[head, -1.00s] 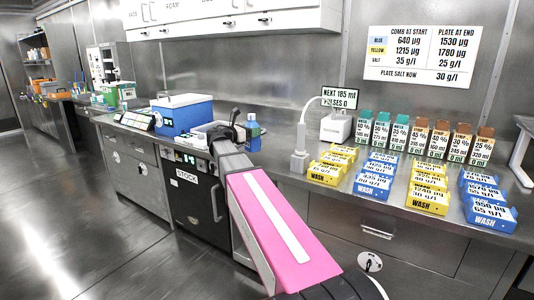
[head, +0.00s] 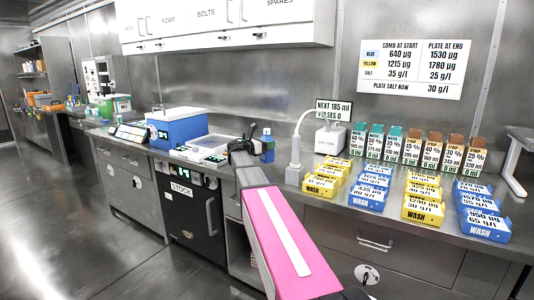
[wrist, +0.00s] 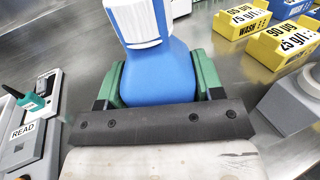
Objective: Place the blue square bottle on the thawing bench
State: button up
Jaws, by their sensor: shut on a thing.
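The blue square bottle (head: 267,147) has a white cap and stands out just right of my gripper (head: 250,149) in the head view, in front of the back wall. In the wrist view the bottle (wrist: 157,80) fills the middle, between the green fingers of my gripper (wrist: 157,82), which is shut on it. The bottle's lower end is hidden behind the dark gripper bar. I cannot tell whether the bottle touches the counter. No surface in view is labelled as the thawing bench.
A steel counter (head: 350,215) runs along the wall. A white device with a curved tube (head: 328,140) is nearby.

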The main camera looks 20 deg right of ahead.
jog(key=shift+d+f, duration=0.1)
jog(key=shift+f, duration=1.95)
jog(key=o, duration=1.1)
jog(key=shift+f, duration=0.15)
jog(key=v, duration=1.2)
jog(key=shift+r, duration=0.2)
